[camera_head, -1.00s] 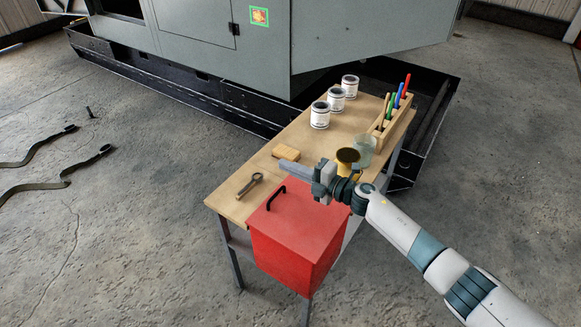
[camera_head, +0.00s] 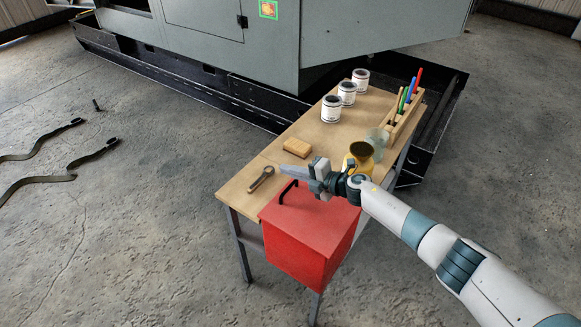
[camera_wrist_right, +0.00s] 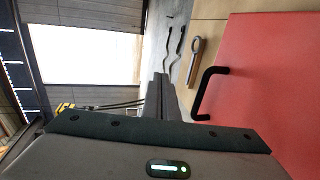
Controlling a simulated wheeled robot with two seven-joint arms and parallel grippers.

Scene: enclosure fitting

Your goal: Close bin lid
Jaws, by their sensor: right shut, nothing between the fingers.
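The red bin (camera_head: 302,250) stands at the near side of the table in the head view. Its red lid (camera_head: 318,217) lies flat on top, with a black handle (camera_head: 287,191) at its left edge. The lid also shows in the right wrist view (camera_wrist_right: 270,90), with the handle (camera_wrist_right: 204,92) left of it. My right gripper (camera_head: 286,171) is shut and empty, just above the far side of the lid near the handle, and appears apart from it. Part of the lid is hidden by the gripper and wrist. My left gripper is not in view.
The wooden table (camera_head: 236,190) holds a wrench (camera_head: 261,179), a wooden block (camera_head: 297,148), several white cans, a yellow funnel-like vessel (camera_head: 360,155), a glass jar (camera_head: 377,140) and a rack of coloured tools (camera_head: 403,115). A large grey machine stands behind. Straps lie on the floor at left.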

